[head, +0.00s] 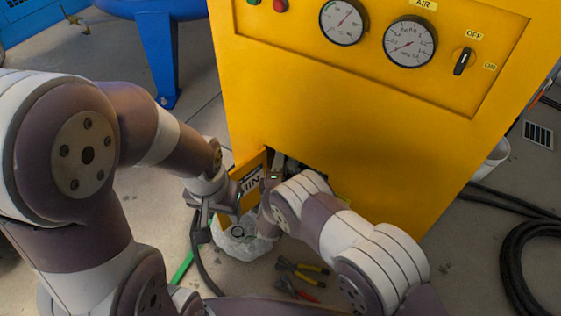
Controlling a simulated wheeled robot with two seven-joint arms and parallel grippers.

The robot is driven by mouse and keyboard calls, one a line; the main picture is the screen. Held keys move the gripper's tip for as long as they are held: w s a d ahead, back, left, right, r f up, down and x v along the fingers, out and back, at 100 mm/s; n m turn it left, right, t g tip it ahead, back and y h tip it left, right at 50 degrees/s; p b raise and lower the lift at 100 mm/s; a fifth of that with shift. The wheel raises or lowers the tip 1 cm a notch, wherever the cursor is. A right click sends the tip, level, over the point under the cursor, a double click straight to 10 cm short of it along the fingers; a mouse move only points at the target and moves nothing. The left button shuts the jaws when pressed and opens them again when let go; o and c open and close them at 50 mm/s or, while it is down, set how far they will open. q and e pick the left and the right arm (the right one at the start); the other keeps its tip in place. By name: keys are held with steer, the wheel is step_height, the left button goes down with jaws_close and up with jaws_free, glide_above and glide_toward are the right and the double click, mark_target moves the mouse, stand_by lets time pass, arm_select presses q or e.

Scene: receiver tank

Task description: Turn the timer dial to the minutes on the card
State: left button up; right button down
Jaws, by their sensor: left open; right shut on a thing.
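A small yellow door (247,183) stands open low on the front of the yellow cabinet (340,140). A dark-lettered card (251,181) on its inner face shows "MIN"; the arm hides any number. My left gripper (230,212) is open at the door's free edge. I cannot tell whether it touches the door. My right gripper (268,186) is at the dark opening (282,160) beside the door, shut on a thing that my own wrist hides. The timer dial cannot be made out in this view.
Two gauges (344,22) (409,42) and an OFF/ON switch (464,61) sit higher on the cabinet. Pliers (300,268) and a pale lump (240,244) lie on the floor below the opening. Black hose (525,262) coils at the right. A blue tank leg (158,58) stands at the left.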

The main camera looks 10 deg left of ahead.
steer(key=shift+f, duration=0.1)
stand_by(0.4)
steer(key=c, duration=1.1)
jaws_free()
steer(key=s+r+p, duration=0.1)
steer(key=s+p, duration=0.4)
steer(key=s, duration=0.7)
steer(key=shift+s+d+r+p, duration=0.3)
steer(key=shift+s+d+p, duration=0.05)
steer(key=shift+p, duration=0.05)
